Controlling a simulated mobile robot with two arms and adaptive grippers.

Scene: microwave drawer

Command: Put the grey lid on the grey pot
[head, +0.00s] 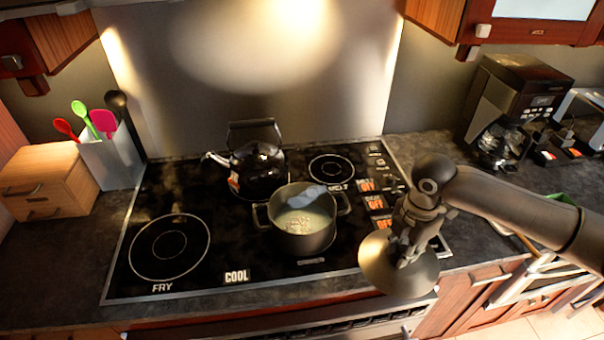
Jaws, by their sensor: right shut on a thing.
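The grey pot (301,240) stands uncovered on the front middle part of the black cooktop, with a handle on each side. Pale contents show inside it. The round grey lid (382,275) is at the front right edge of the cooktop, to the right of the pot and apart from it. My right gripper (408,258) is shut on the lid from above; the fingers partly hide its top and the exact grip point. My left gripper is not in view.
A black kettle (260,168) stands behind the pot on the cooktop (128,280). A utensil holder (112,160) and a wooden box (45,182) are at the left. A coffee maker (515,105) stands at the back right. The front left burner is clear.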

